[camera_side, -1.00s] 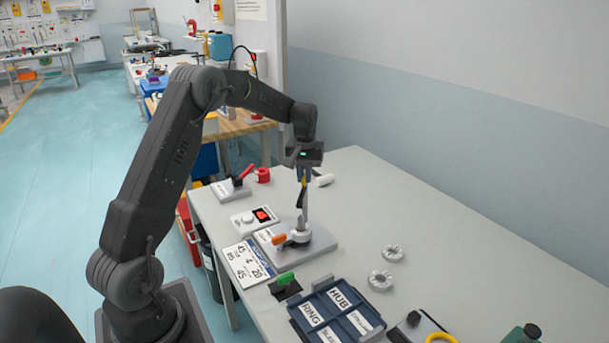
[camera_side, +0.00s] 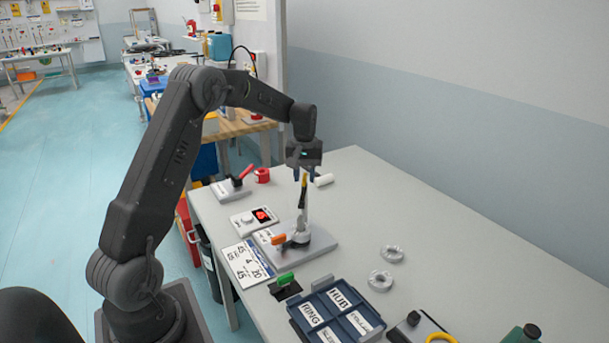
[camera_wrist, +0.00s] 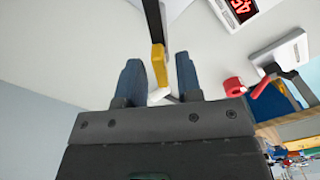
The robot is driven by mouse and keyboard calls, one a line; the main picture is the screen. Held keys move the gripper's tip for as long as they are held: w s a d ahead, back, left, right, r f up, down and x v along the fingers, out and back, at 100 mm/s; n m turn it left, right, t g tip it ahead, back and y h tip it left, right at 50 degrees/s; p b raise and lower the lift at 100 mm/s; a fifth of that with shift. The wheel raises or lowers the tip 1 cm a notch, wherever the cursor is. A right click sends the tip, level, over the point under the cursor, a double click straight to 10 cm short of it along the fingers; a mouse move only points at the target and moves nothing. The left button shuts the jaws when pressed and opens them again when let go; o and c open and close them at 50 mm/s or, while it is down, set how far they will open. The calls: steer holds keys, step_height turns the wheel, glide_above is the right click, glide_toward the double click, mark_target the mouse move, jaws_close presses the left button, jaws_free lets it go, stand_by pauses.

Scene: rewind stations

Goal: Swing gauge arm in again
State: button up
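The gauge arm appears to be the slim upright dark bar with a yellow tip (camera_side: 303,186). It rises from a grey station base (camera_side: 318,246) that has an orange lever (camera_side: 279,239) and a light round hub. My gripper (camera_side: 304,177) is above it, pointing down, with its blue fingers spread. In the wrist view, the yellow tip (camera_wrist: 159,66) lies between the two open fingers of my gripper (camera_wrist: 160,75), with a gap on each side. The lower end of the bar is out of the wrist view.
A box with a red display (camera_side: 254,218) and a number card (camera_side: 247,263) lie left of the station. Two pale rings (camera_side: 380,280) lie to its right. A blue labelled tray (camera_side: 318,309) is in front. A red-levered fixture (camera_side: 232,188), a red spool (camera_side: 262,175) and a white roll (camera_side: 324,180) are behind.

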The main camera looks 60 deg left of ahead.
steer(key=shift+o, duration=0.3)
step_height(320, 180, up, 14)
stand_by(0.4)
steer(key=shift+f, duration=0.1)
